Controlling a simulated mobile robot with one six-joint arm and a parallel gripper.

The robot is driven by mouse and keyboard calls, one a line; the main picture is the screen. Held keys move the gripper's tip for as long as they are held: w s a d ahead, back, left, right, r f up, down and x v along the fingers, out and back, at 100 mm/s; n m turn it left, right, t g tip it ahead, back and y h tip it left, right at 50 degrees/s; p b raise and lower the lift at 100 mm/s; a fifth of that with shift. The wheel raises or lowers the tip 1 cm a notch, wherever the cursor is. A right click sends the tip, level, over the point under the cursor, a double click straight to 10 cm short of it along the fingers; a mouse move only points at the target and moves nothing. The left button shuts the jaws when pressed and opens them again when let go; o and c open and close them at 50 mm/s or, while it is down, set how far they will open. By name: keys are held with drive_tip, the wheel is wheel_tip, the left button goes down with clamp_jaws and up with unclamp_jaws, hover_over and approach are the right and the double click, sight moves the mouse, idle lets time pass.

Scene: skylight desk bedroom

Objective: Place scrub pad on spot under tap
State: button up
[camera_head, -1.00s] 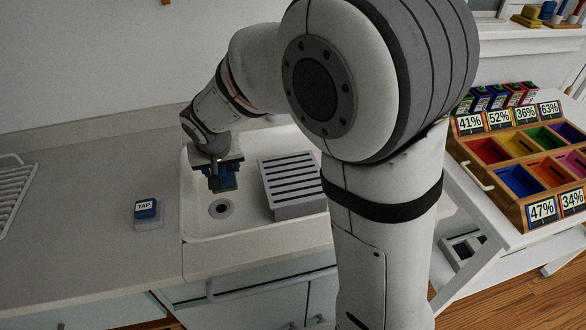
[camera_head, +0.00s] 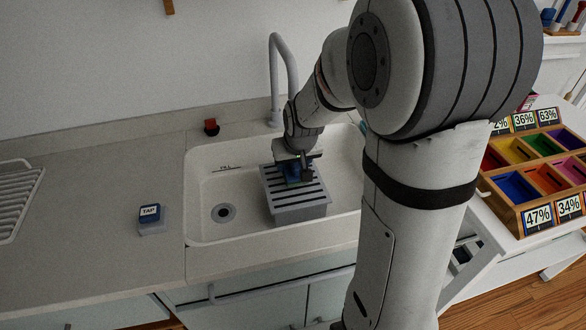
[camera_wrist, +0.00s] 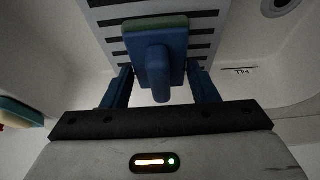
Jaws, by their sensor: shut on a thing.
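My gripper (camera_head: 297,162) is shut on the scrub pad (camera_wrist: 160,55), which has a blue body with a knob-like handle and a green layer. In the head view the pad (camera_head: 291,178) is partly hidden by my gripper, over the back part of a grey slatted block (camera_head: 300,211) in the sink. The slatted block (camera_wrist: 115,36) also shows beyond the pad in the wrist view. I cannot tell whether pad and block touch. The grey curved tap (camera_head: 273,75) stands behind the sink, its spout end hidden by my arm.
The white sink (camera_head: 205,180) has a drain (camera_head: 223,212) left of the block and a FILL mark on its back wall. A red knob (camera_head: 211,127) is at the back. A drying rack (camera_head: 14,200) stands far left.

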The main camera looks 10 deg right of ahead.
drive_tip(key=shift+f, duration=1.25)
drive_tip(key=shift+a, duration=0.1)
drive_tip(key=shift+f, duration=0.25)
drive_tip(key=o, duration=1)
drive_tip(key=shift+r, duration=0.1)
drive_tip(key=shift+c, duration=0.2)
